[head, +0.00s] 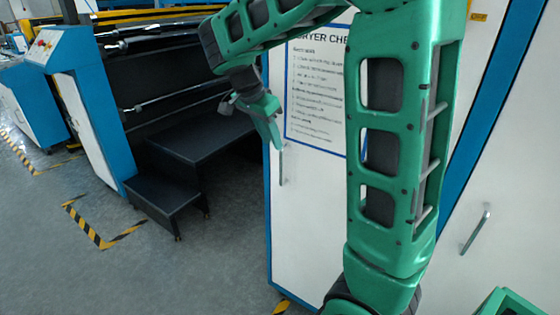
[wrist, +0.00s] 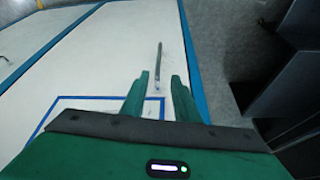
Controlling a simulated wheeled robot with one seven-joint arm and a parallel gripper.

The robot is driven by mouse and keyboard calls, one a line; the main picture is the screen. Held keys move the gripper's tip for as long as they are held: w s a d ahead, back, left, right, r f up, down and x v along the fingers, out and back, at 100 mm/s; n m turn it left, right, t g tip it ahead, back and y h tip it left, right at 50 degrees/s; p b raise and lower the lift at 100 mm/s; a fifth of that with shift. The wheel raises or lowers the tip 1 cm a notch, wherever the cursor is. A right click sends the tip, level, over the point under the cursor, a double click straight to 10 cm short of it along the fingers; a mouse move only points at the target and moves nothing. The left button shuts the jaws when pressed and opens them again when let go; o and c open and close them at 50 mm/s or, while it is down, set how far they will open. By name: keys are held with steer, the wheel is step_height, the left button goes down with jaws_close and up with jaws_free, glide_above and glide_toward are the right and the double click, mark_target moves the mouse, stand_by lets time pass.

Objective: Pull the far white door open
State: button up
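The far white door (head: 310,225) is flat in its blue frame and looks closed. Its upright metal bar handle (head: 281,165) is near the door's left edge. My gripper (head: 272,138) is at the handle's upper end in the head view. In the wrist view, my gripper (wrist: 161,76) has its two green fingers apart, with a gap between them. The handle (wrist: 159,62) lines up with that gap and extends beyond the fingertips. I cannot tell whether the fingers touch it. The door (wrist: 115,65) fills the middle of the wrist view.
A second white door with a slanted handle (head: 475,232) is at the right, past a blue strip. A framed notice (head: 315,90) is on the far door. Dark steps (head: 165,200) stand left of the cabinet by a machine. Grey floor (head: 200,265) before the door is clear.

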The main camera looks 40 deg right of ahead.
mark_target(281, 160)
steer(key=x, duration=1)
steer(key=shift+s, duration=0.1)
jaws_close()
